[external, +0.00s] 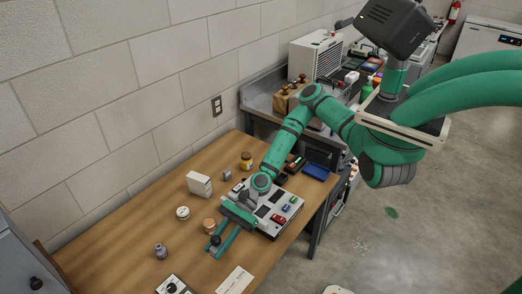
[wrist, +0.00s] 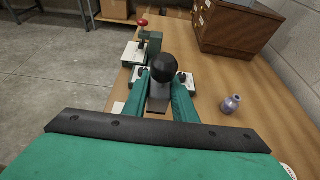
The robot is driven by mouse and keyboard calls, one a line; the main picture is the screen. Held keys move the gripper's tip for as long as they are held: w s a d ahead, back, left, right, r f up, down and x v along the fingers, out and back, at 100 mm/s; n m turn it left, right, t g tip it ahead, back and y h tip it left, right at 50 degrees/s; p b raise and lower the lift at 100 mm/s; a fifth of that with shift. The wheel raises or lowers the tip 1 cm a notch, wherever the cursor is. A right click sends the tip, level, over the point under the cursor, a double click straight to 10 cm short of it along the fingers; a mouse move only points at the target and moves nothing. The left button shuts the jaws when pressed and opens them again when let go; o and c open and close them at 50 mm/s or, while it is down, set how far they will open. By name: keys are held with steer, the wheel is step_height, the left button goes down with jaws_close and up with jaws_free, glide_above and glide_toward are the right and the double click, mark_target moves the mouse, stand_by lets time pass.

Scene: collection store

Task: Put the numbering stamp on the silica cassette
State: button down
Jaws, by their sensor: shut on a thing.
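My gripper (external: 218,243) is low over the front of the wooden table in the external view. In the wrist view its two green fingers (wrist: 168,100) are shut on the numbering stamp (wrist: 164,68), which has a round black knob and a grey body. The stamp's dark knob (external: 215,240) also shows between the fingers in the external view. Whether its base touches the table is hidden. A white upright box (external: 198,184), which may be the silica cassette, stands farther back on the table, apart from my gripper. It does not show in the wrist view.
Jars stand near my gripper: an orange-brown one (external: 209,225), a white-lidded one (external: 183,213) and a grey-purple one (external: 161,250). A grey panel with coloured items (external: 276,212) lies right. A wooden drawer cabinet (wrist: 238,24) and a red-knobbed green device (wrist: 152,45) stand beyond the fingers.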

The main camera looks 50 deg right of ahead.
steer(key=shift+s+d+r, duration=0.3)
steer(key=shift+s+d, duration=0.15)
steer(key=shift+d, duration=0.05)
steer(key=w+d+r+m+t, duration=0.2)
steer(key=d+r+t, duration=0.1)
steer(key=d, duration=0.4)
steer(key=w+d+r+m+t, duration=0.2)
steer(key=d, duration=0.5)
glide_above(209, 222)
steer(key=s, duration=0.1)
steer(key=shift+m+h, duration=0.3)
steer(key=shift+h, duration=0.1)
steer(key=f, duration=0.8)
steer(key=shift+d+f, duration=0.1)
steer(key=shift+d, duration=0.15)
steer(key=shift+w+a+f, duration=0.2)
steer(key=shift+w+f, duration=0.4)
steer(key=shift+f, duration=1.7)
steer(key=shift+f, duration=0.1)
steer(key=c, duration=1.4)
jaws_free()
steer(key=shift+c, duration=0.2)
